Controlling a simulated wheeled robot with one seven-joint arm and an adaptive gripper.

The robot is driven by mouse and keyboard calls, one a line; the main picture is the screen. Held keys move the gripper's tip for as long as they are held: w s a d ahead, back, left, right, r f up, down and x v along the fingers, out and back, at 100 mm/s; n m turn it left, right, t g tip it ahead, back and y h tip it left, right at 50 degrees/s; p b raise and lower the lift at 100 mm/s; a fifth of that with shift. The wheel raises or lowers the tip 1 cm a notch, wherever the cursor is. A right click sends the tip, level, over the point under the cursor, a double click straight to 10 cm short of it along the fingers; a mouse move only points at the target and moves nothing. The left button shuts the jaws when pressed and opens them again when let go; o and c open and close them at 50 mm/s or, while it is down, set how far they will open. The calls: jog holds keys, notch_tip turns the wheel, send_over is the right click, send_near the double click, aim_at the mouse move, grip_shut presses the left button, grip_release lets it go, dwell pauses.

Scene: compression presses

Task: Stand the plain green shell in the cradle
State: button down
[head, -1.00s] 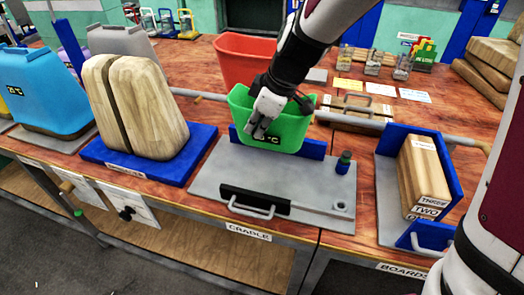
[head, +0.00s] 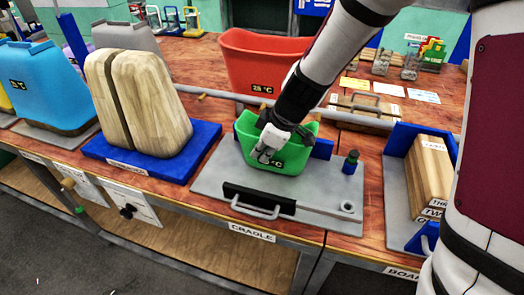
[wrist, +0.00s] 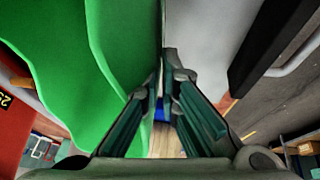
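The green shell (head: 293,160) is an open tub with a dark °C label, upright or nearly so, over the grey plate of the cradle (head: 215,172). Its lower part is in front of the cradle's low blue back wall (head: 322,148). I cannot tell whether its bottom touches the plate. My gripper (head: 265,155) is at the shell's front wall, its fingers close together and seemingly shut on that wall. In the wrist view, the green shell (wrist: 110,60) fills the left side beside the fingers (wrist: 167,75). My gripper hides part of the label.
A larger red tub (head: 262,65) stands behind. A wooden two-part form (head: 140,105) on a blue base is left. A small blue-green bottle (head: 350,162) and a black-backed handle (head: 258,200) are on the cradle plate. Boards (head: 430,170) in a blue holder are right.

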jog(key=shift+f, duration=0.15)
jog(key=c, duration=1.8)
grip_release()
jog(key=shift+r, duration=0.45)
jog(key=p+v, duration=0.2)
jog(key=v, duration=0.9)
jog(key=s+d+r+m+h, duration=0.1)
jog(key=s+d+m, duration=0.3)
jog(key=s, duration=0.4)
jog(key=s+d+r+m+h, duration=0.1)
jog(key=s+d+r+m, duration=0.3)
jog(key=s, duration=0.5)
jog(key=s+d+r+m+h, duration=0.1)
jog(key=s+d+r+m, duration=0.1)
jog(key=s+m, duration=0.3)
jog(key=s+d, duration=0.1)
jog(key=s, duration=0.3)
jog(key=shift+d+r+m+g+h, duration=0.2)
jog(key=shift+d+m+g+h, duration=0.1)
jog(key=shift+d+m, duration=0.1)
